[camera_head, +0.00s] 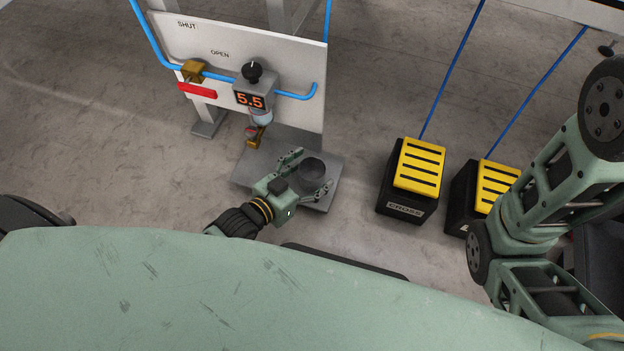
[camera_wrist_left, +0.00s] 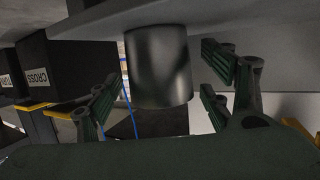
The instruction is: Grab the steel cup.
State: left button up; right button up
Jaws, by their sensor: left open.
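The steel cup (camera_head: 313,169) is a dark grey cylinder on a grey metal plate (camera_head: 325,200) in the head view. In the left wrist view the cup (camera_wrist_left: 160,68) sits between the two fingers, with a gap on each side. My left gripper (camera_head: 306,172) is open, with one finger on each side of the cup; it also shows in the left wrist view (camera_wrist_left: 160,88). The gripper hides the cup's near lower part in the head view. My right gripper is not in view.
Two black boxes with yellow slotted tops (camera_head: 419,165) stand at the right, one marked CROSS.

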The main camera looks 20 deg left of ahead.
pick_arm(q)
jog(key=shift+w+d+f, duration=0.15)
jog(key=shift+w, duration=0.25)
jog(key=shift+c, duration=0.5)
jog(key=c, duration=1.1)
